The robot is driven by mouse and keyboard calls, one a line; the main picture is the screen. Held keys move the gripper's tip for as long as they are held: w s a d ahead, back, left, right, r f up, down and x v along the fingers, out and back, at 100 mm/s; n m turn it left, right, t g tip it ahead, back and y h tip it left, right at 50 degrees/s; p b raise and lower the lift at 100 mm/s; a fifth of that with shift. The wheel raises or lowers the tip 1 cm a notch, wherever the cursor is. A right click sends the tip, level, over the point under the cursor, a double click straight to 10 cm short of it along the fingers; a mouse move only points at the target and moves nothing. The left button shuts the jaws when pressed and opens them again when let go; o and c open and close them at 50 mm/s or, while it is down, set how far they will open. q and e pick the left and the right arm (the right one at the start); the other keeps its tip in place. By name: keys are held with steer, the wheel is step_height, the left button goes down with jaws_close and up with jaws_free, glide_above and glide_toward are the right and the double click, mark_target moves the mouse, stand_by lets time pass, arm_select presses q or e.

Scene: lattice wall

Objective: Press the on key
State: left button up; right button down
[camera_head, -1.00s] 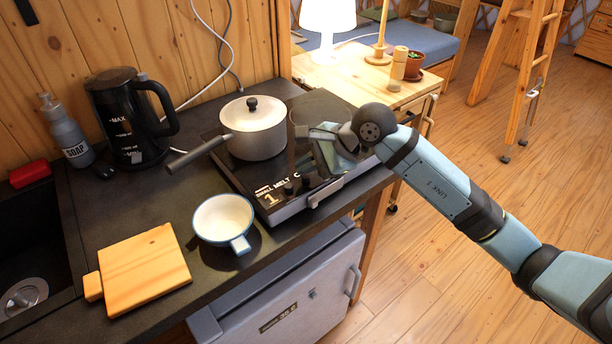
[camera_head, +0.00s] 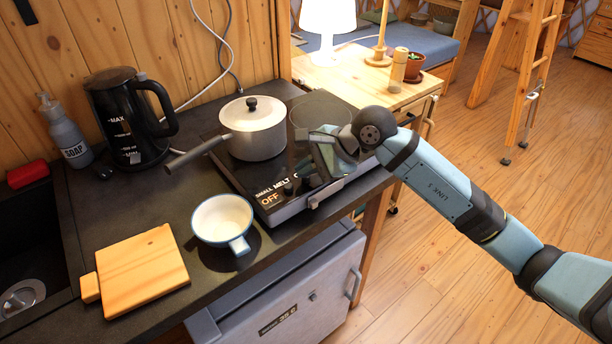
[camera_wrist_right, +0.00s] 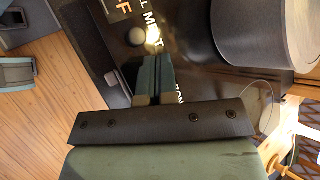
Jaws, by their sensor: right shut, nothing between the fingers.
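The black induction hob (camera_head: 232,172) lies on the counter, with a control strip along its front edge. Its display (camera_head: 269,200) reads OFF, beside the words "SMALL MELT". My right gripper (camera_head: 308,180) is over the front of the hob, pointing down at the strip. In the right wrist view my right gripper (camera_wrist_right: 153,58) is shut and empty, its tips beside a small bright spot on the strip. Lettering that looks like "ON" (camera_wrist_right: 179,97) is partly hidden by the fingers. I cannot tell whether the tips touch the panel. My left gripper is out of view.
A lidded pot (camera_head: 255,133) stands on the hob, its handle reaching left. A white cup (camera_head: 222,218), a wooden board (camera_head: 142,272) and a black kettle (camera_head: 125,120) stand on the counter. A lamp (camera_head: 327,22) is on the wooden table behind.

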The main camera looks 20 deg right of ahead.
mark_target(307, 179)
steer(key=shift+r, duration=0.1)
stand_by(0.3)
steer(key=shift+r+p, duration=0.3)
steer(key=shift+r, duration=0.4)
steer(key=shift+r, duration=0.1)
steer(key=shift+r+p, duration=1)
steer(key=shift+r, duration=1.4)
